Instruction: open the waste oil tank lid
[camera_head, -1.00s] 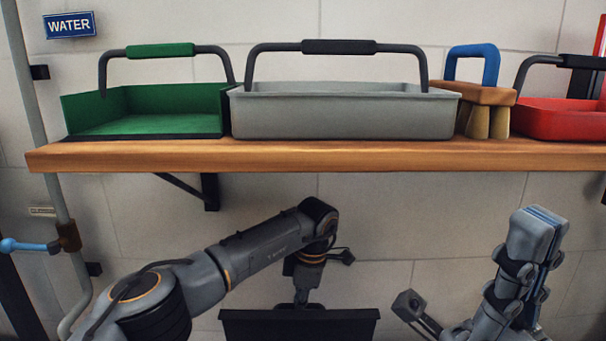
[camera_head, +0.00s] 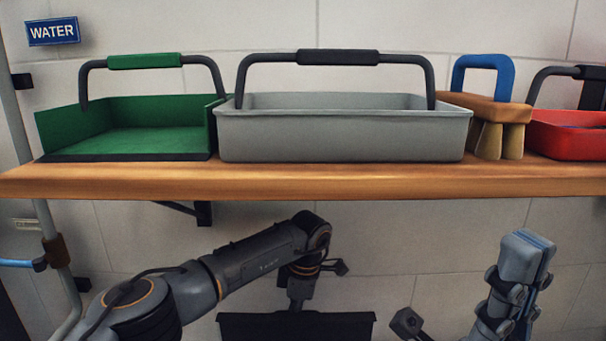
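No waste oil tank or lid can be made out for certain. My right gripper (camera_head: 527,253) points up at the lower right, in front of the wall below the shelf. Its fingers are together with only thin blue pads between them, and I see nothing held. My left arm comes in from the left and bends down at the wrist. A dark, flat-rimmed object (camera_head: 296,326) stands at the bottom edge below that wrist, cut off by the frame. My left gripper's fingers are not visible; whether they touch the dark object cannot be told.
A wooden shelf (camera_head: 300,182) spans the wall. It carries a green open carrier (camera_head: 140,140), a grey handled tray (camera_head: 345,135), a brush with a blue handle (camera_head: 484,110) and a red tray (camera_head: 570,138). A WATER sign (camera_head: 52,31) and a pipe (camera_head: 55,230) are at left.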

